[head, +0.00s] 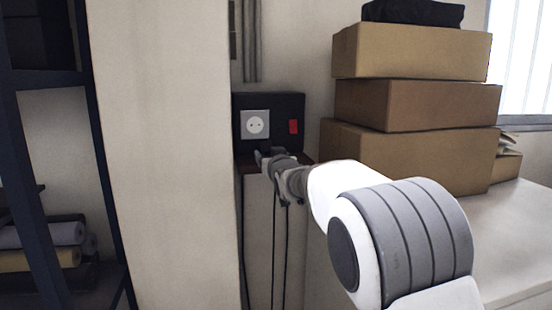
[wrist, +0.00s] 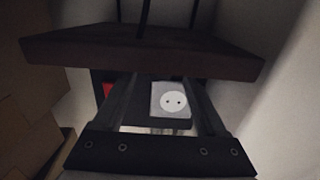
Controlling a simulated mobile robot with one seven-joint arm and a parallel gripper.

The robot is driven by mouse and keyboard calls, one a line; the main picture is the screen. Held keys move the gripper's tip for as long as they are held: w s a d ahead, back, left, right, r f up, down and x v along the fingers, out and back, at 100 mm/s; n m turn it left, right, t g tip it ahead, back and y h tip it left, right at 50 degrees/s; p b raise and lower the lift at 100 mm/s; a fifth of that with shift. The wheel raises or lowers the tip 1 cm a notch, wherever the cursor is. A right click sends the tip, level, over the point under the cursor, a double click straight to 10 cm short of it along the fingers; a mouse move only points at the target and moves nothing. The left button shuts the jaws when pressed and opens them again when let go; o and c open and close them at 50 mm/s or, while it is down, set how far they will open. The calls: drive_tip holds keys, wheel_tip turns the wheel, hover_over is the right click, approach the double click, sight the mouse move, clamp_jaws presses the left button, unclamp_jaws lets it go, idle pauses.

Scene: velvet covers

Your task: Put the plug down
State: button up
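My gripper (head: 268,158) reaches to the dark ledge under the socket box. In the wrist view its two fingers (wrist: 158,85) stand apart, with nothing clearly held between them. The white socket (head: 255,124) is on the front of the dark box and looks empty. It also shows between the fingers in the wrist view (wrist: 172,101), where the scene appears upside down. I cannot make out the plug; the ledge or my gripper may hide it. Thin dark cables (head: 275,250) hang below the ledge, and one (wrist: 146,14) meets its edge in the wrist view.
The brown ledge (wrist: 145,55) lies close to the fingers. A red switch (head: 293,127) is right of the socket in the head view. Stacked cardboard boxes (head: 415,105) stand to the right, and a pale wall column (head: 160,150) to the left.

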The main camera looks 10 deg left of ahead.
drive_tip(key=shift+r+p, duration=0.45)
drive_tip(key=shift+r, duration=0.2)
drive_tip(key=b+v, duration=0.5)
drive_tip(key=v, duration=0.7)
drive_tip(key=shift+s+a+f, duration=0.1)
drive_tip(key=shift+f, duration=0.05)
